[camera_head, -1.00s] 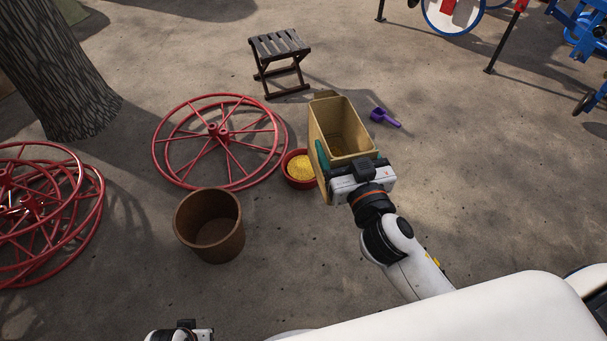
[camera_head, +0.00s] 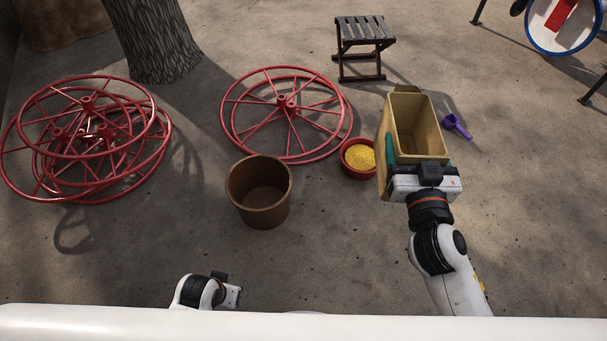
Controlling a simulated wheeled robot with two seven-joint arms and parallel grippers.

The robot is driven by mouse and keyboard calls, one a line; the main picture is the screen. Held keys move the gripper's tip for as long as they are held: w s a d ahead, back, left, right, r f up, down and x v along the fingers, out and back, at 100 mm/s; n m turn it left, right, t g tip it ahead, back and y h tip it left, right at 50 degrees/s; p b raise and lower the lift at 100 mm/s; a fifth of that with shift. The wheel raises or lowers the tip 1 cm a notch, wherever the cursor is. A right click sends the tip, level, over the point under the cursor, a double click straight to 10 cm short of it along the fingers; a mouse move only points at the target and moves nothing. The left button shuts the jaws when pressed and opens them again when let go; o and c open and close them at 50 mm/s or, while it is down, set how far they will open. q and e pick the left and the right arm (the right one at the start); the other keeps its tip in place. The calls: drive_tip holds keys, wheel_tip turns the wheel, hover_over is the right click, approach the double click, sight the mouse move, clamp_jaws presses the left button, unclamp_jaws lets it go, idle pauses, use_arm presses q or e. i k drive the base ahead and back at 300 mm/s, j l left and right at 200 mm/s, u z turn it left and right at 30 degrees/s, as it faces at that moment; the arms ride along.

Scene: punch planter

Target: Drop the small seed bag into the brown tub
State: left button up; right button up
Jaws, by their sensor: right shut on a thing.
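The small seed bag (camera_head: 409,122) is tan and box-shaped, with an open top and a green patch on its left side. My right gripper (camera_head: 424,178) is shut on its near side and holds it upright; whether it is clear of the ground is hard to tell. The brown tub (camera_head: 262,208) stands upright and open to the left of the bag, and its visible inside looks empty. The bag is apart from the tub, not over it. My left gripper (camera_head: 230,294) is low in the view, nearer to me than the tub; its fingers are not clear.
A red bowl of yellow grain (camera_head: 358,158) sits between tub and bag. A red wheel (camera_head: 286,103) lies behind the tub, with stacked red wheels (camera_head: 88,140) at left. A purple scoop (camera_head: 456,126) lies right of the bag. A stool (camera_head: 364,45) stands behind.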

sight(262, 195)
drive_tip(key=i+j, duration=0.1)
drive_tip(key=j, duration=0.4)
drive_tip(key=i+j+z, duration=0.15)
drive_tip(key=j, duration=0.35)
drive_tip(key=i+j, duration=0.1)
drive_tip(key=j, duration=0.45)
drive_tip(key=z, duration=0.05)
